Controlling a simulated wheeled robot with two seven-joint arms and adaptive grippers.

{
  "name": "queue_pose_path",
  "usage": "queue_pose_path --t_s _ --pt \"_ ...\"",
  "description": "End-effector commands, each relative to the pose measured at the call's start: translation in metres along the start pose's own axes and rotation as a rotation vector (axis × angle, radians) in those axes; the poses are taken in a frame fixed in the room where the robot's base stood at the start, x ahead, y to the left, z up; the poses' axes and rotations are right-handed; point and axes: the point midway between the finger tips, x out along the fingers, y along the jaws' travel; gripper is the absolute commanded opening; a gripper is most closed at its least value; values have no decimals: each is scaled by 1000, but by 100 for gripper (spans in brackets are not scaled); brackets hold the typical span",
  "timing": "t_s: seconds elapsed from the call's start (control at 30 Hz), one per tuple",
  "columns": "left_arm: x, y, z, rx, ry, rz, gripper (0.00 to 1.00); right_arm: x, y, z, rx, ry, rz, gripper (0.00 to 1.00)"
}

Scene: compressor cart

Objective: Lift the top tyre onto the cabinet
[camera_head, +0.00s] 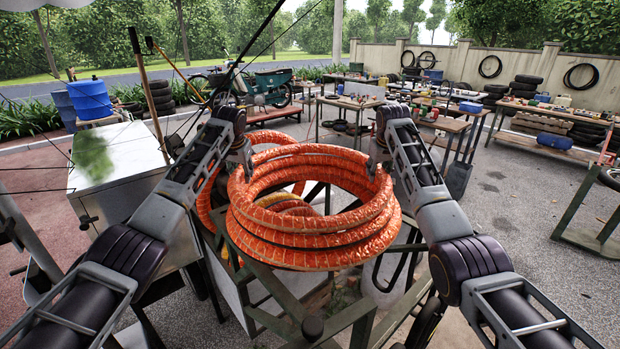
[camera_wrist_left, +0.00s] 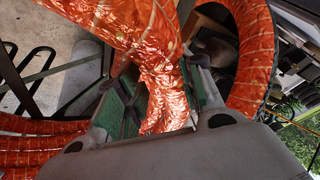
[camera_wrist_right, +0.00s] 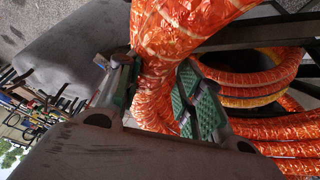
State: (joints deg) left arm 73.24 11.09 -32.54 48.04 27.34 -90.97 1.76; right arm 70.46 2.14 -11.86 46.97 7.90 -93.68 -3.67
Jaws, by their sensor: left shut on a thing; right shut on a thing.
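A stack of orange-wrapped tyres (camera_head: 312,255) sits at the middle of the head view, over a dark green metal frame (camera_head: 282,290). My left gripper (camera_head: 243,158) is shut on the left side of the top tyre (camera_head: 312,153). My right gripper (camera_head: 377,158) is shut on its right side. In the left wrist view the tyre's orange wrap (camera_wrist_left: 165,100) passes between the jaws. It also passes between the jaws in the right wrist view (camera_wrist_right: 155,80). I cannot tell if the top tyre is clear of those below. The pale cabinet (camera_head: 125,155) stands at the left.
Another orange loop (camera_head: 207,195) stands between cabinet and stack. Poles (camera_head: 150,100) rise beside the cabinet, and a blue barrel (camera_head: 90,100) is behind it. Cluttered workbenches (camera_head: 345,105) stand at the back. The paving at the right has free room.

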Motion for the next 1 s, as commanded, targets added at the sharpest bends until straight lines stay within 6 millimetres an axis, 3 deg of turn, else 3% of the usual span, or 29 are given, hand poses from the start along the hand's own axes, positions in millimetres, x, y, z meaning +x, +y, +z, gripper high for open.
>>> queue_pose_path --t_s 1.0 --pt "-33 -5 -14 0 2 0 0 -33 4 -14 0 2 0 0"
